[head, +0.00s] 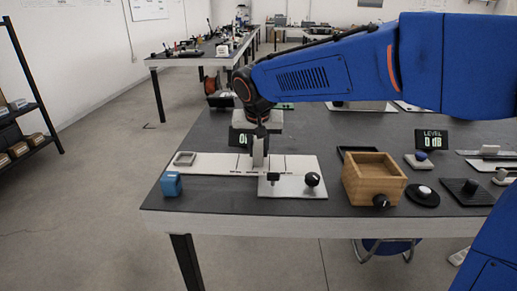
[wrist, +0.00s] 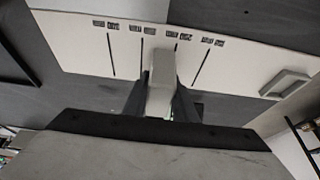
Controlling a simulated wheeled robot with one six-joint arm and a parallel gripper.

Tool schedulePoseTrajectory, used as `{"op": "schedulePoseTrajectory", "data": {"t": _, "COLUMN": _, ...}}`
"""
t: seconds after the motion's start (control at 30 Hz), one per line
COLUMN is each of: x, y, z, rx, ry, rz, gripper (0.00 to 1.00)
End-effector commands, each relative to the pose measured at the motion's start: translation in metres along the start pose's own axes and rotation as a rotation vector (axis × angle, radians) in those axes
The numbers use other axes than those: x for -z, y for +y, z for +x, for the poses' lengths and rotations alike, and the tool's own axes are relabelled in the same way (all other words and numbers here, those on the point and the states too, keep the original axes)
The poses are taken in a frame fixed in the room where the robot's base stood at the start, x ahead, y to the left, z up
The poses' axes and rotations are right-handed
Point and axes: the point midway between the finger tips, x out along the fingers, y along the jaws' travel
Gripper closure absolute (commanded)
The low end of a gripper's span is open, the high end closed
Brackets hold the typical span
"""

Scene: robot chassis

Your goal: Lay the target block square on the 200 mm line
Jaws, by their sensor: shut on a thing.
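A white board (head: 210,169) with dark cross lines lies along the table's front left; it also shows in the wrist view (wrist: 80,45). Printed labels stand beside its lines, too small to read, so I cannot tell which is the 200 mm line. My gripper (head: 259,160) points down over the board's middle, shut on a pale grey block. In the wrist view my gripper (wrist: 160,105) has the grey block (wrist: 160,75) between its dark fingers, among the lines. The block looks roughly parallel to them. I cannot tell whether it touches the board.
A grey square frame (head: 185,158) sits at the board's left end. A blue block (head: 171,184) stands at the front left. A metal plate with black knobs (head: 293,187) lies at the right end. A wooden box (head: 373,181) stands farther right. A display (head: 240,138) is behind my gripper.

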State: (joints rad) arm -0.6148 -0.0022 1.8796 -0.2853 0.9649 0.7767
Motion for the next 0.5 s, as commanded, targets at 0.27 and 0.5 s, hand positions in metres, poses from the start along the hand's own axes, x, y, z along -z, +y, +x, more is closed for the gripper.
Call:
{"op": "schedulePoseTrajectory", "data": {"t": 0.27, "x": -0.0003, "y": 0.0, "z": 0.0008, "rx": 0.0, "ry": 0.0, "rz": 0.0, "gripper": 1.0}}
{"op": "schedulePoseTrajectory", "data": {"t": 0.5, "x": -0.0014, "y": 0.0, "z": 0.0035, "rx": 0.0, "ry": 0.0, "rz": 0.0, "gripper": 1.0}}
